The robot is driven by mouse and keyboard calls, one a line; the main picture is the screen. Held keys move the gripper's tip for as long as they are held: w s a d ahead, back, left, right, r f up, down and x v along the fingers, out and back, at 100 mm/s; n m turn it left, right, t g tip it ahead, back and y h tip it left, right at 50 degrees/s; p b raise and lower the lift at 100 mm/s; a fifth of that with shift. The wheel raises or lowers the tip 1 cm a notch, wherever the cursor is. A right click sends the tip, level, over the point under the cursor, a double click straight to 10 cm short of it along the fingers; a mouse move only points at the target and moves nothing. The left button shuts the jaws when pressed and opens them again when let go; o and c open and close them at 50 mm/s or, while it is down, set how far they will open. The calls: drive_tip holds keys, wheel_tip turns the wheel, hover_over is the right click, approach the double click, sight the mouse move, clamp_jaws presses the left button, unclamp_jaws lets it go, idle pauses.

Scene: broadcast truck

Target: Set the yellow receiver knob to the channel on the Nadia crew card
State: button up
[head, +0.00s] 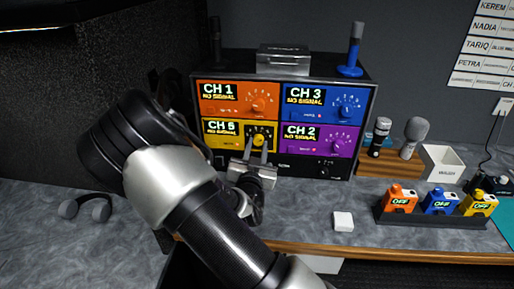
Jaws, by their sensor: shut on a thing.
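The receiver rack stands on the counter with four coloured panels. The yellow receiver panel (215,141) is at lower left; its display appears to read CH 6, with NO SIGNAL below. Its yellow knob (258,140) is at the panel's right, between the fingertips of my gripper (255,147). My gripper is shut on this knob, reaching up from below. The fingers hide part of the knob and its dial marks. The Nadia crew card (490,27) is on the wall at upper right. Its name reads NADIA, but the rest is too small to read.
Orange, blue and purple panels (318,138) surround the yellow one, reading CH 1, CH 3 and CH 2. Microphones (414,133), a white bin (441,163) and a tray of coloured packs (438,219) stand right. Headphones (86,206) lie left. A small white box (343,221) sits near the edge.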

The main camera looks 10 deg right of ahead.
drive_tip(key=shift+f+m+b, duration=0.15)
drive_tip(key=shift+m+b, duration=0.15)
drive_tip(key=shift+b, duration=0.2)
drive_tip(key=m+b, duration=0.2)
drive_tip(key=b, duration=0.2)
drive_tip(key=shift+f, duration=0.1)
drive_tip(key=m+b, duration=0.2)
drive_tip(key=shift+b, duration=0.3)
drive_tip(key=shift+a+r+m+b, duration=0.1)
drive_tip(key=shift+r+m+b, duration=0.1)
drive_tip(key=shift+m+b, duration=0.4)
drive_tip(key=shift+r, duration=0.1)
drive_tip(key=o, duration=1.1)
drive_tip(key=shift+c, duration=0.2)
